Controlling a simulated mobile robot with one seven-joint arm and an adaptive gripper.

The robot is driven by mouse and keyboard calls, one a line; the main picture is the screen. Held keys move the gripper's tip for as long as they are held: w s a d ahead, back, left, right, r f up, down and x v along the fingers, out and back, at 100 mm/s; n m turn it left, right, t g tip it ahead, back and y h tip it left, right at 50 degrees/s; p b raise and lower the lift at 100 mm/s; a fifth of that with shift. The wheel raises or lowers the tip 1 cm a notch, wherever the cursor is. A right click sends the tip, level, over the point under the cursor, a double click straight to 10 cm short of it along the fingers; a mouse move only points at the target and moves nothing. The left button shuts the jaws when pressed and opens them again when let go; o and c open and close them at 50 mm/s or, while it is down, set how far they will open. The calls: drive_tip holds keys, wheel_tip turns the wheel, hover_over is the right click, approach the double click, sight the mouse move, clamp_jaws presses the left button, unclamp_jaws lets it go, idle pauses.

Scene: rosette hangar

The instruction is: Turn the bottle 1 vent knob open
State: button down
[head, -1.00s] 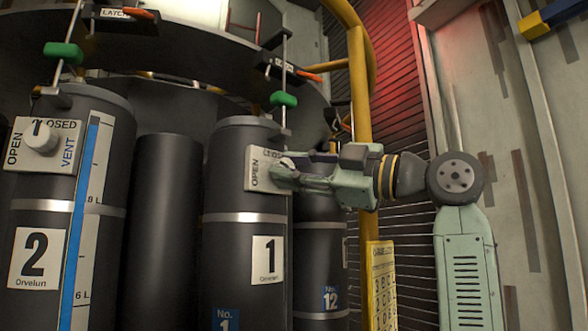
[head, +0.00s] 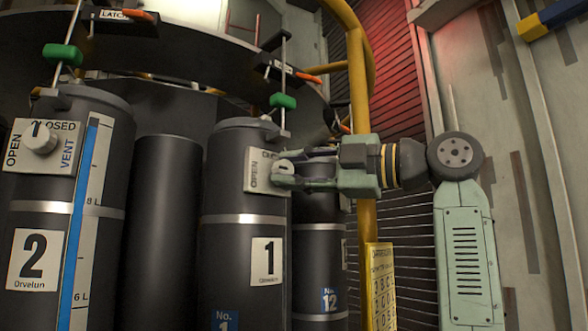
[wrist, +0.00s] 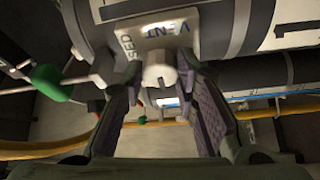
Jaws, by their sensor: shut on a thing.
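Bottle 1 (head: 235,255) is a dark grey cylinder with a silver band and a white "1" label, in the middle of the head view. Its white vent plate (head: 254,172) reads "OPEN" at the left edge; the rest of the plate is partly hidden. My gripper (head: 280,170) reaches in from the right and is shut on the vent knob there. In the wrist view the pale knob (wrist: 158,72) sits between my two fingers, in front of the plate with "VENT" and part of "CLOSED" showing. The knob's exact angle is hard to read.
Bottle 2 (head: 95,240) stands left with its own vent knob (head: 40,142). A green-handled latch rod (head: 283,100) is just above my gripper. A yellow pole (head: 357,90) rises behind my arm, with a yellow sign (head: 380,280) below. A ribbed wall is behind.

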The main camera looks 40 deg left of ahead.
drive_tip(key=c, duration=1.2)
unclamp_jaws()
drive_tip(key=shift+c, duration=0.2)
drive_tip(key=v, duration=1.2)
